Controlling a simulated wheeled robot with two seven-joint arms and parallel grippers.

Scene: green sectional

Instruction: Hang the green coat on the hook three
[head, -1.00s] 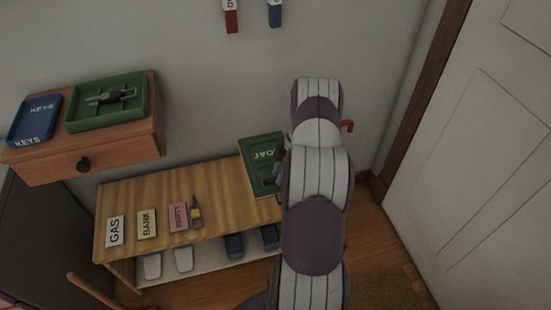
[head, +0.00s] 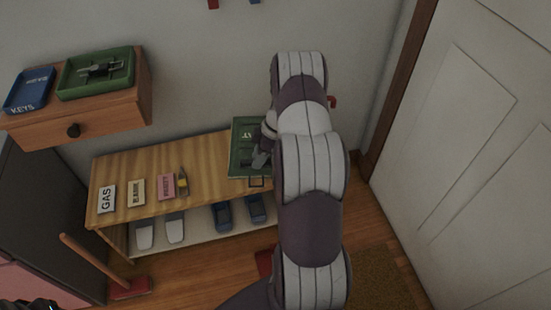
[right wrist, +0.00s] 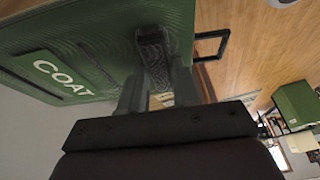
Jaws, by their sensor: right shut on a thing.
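The green coat (head: 243,138) is a flat green panel with a pale label, at the right end of the wooden bench. In the right wrist view the coat (right wrist: 25,55) reads "COAT" and has a dark loop (right wrist: 222,48) at its edge. My right gripper (head: 260,155) is shut on the coat; its fingers close on a dark part of it in the right wrist view (right wrist: 155,60). I cannot tell whether the coat touches the bench. Hook three cannot be made out; only the lower tips of a red tag (head: 213,4) and a blue tag (head: 254,2) show on the wall.
The bench (head: 130,165) holds GAS (head: 107,198), BANK (head: 136,192) and pink (head: 166,187) cards, with shoes below. A drawer shelf (head: 110,117) carries a blue KEYS tray (head: 30,90) and a green tray (head: 96,75). A white door (head: 460,150) stands right. Wall above the bench is clear.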

